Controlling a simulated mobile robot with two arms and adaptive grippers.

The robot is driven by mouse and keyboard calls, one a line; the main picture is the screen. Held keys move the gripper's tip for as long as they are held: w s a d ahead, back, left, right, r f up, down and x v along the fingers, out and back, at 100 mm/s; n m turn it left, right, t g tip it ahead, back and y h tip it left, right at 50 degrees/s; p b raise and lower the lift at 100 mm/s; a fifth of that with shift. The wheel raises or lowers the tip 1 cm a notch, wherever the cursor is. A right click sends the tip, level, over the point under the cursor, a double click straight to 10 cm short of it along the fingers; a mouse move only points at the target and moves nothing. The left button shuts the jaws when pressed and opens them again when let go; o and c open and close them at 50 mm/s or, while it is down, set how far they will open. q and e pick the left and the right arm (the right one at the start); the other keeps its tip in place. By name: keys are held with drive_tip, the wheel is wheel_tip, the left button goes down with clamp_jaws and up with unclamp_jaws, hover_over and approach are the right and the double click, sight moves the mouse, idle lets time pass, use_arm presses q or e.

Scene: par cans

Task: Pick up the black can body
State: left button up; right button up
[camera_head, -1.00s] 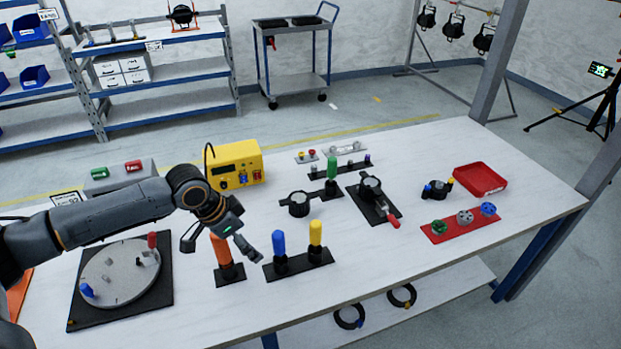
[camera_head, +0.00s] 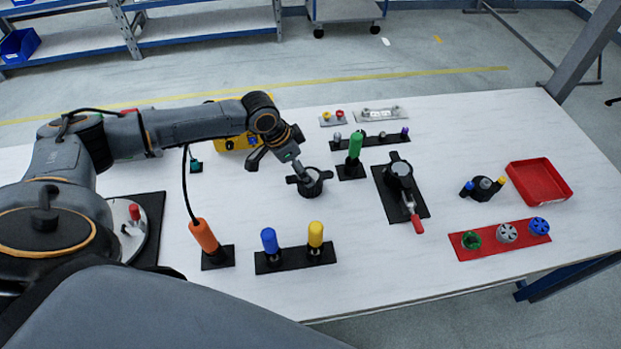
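The black can body (camera_head: 312,184) stands on the white table near its middle, a short dark cylinder with lugs at its sides. My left gripper (camera_head: 278,165) reaches in from the left, just behind and to the left of the can body. Its fingers are spread apart, one out to the left and one close to the can body's top edge. I cannot tell whether that finger touches it. Nothing shows between the fingers. My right gripper is not in view.
A black fixture (camera_head: 413,207) with a red-handled clamp stands to the right. A green-handled tool (camera_head: 355,150) stands close behind right. Blue (camera_head: 269,241), yellow (camera_head: 316,234) and orange (camera_head: 204,236) handled tools stand in front. A red tray (camera_head: 538,181) lies far right.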

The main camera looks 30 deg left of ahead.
sight(307, 170)
use_arm(q)
drive_tip(key=shift+x, duration=1.25)
drive_tip(key=shift+w+f, duration=0.35)
drive_tip(key=shift+f, duration=0.1)
drive_tip(key=shift+a+p+x, duration=0.2)
drive_tip(key=shift+p+x, duration=0.2)
drive_tip(key=shift+x, duration=0.75)
drive_tip(key=shift+a+p+x, duration=0.15)
drive_tip(key=shift+p+x, duration=0.2)
drive_tip(key=shift+x, duration=0.8)
drive_tip(key=shift+s, duration=0.2)
drive_tip(key=c, duration=1.6)
drive_tip(key=shift+c, duration=0.2)
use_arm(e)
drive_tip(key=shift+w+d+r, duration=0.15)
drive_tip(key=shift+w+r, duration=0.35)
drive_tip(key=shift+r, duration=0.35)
use_arm(q)
drive_tip(key=shift+w+r, duration=0.1)
